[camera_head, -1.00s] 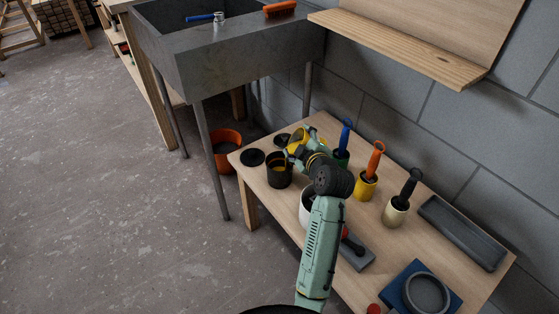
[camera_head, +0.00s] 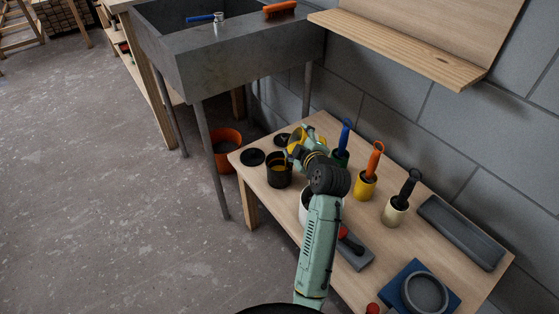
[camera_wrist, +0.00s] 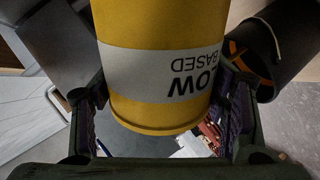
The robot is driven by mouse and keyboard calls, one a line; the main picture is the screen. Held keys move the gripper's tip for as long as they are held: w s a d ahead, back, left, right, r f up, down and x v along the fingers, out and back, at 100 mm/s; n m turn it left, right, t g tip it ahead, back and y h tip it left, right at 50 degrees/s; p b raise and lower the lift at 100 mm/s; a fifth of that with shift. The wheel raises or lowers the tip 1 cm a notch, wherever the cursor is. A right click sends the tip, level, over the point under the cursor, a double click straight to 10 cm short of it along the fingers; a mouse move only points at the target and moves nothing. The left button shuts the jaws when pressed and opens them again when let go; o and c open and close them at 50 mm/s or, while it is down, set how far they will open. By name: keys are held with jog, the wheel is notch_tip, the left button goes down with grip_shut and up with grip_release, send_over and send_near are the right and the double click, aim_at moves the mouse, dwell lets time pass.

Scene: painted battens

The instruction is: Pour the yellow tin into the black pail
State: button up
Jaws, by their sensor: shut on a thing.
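The yellow tin (camera_wrist: 160,75), with a white label, fills the middle of the wrist view. My gripper (camera_wrist: 160,115) is shut on it, a finger on each side. In the head view my gripper (camera_head: 299,150) is above the table, just right of the black pail, and the tin is mostly hidden by my wrist. The tin is tilted toward the pail. The black pail (camera_head: 279,178) stands upright near the table's left end. Its dark wall also shows at the upper right of the wrist view (camera_wrist: 290,35), with an orange-yellow streak inside.
The low wooden table (camera_head: 290,205) also bears a black disc (camera_head: 252,158), a white container (camera_head: 304,205) partly behind my arm, and yellow (camera_head: 364,188) and cream (camera_head: 394,213) pots with brushes. An orange bucket (camera_head: 226,140) stands on the floor. A grey sink (camera_head: 240,65) is behind.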

jog(key=shift+a+r, duration=0.1)
jog(key=shift+r, duration=0.1)
dwell(0.5)
jog(key=shift+a+f+n+h, duration=0.25)
jog(key=shift+f+n+h, duration=0.3)
jog(key=shift+n, duration=0.25)
dwell(1.2)
jog(key=shift+a+r+n+h, duration=0.2)
jog(key=shift+a+n+h, duration=0.35)
jog(key=shift+a, duration=0.3)
dwell(0.9)
jog(key=shift+a+r+n+h, duration=0.2)
jog(key=shift+a+n+h, duration=0.3)
jog(key=shift+n, duration=0.25)
dwell(1.4)
jog(key=shift+d, duration=0.1)
jog(key=shift+d+f+m+y, duration=0.2)
jog(key=shift+d+m+y, duration=0.2)
jog(key=shift+d+m, duration=0.2)
jog(key=shift+d+f+m+y, duration=0.2)
jog(key=shift+d+m+y, duration=0.2)
jog(key=shift+d+m, duration=0.2)
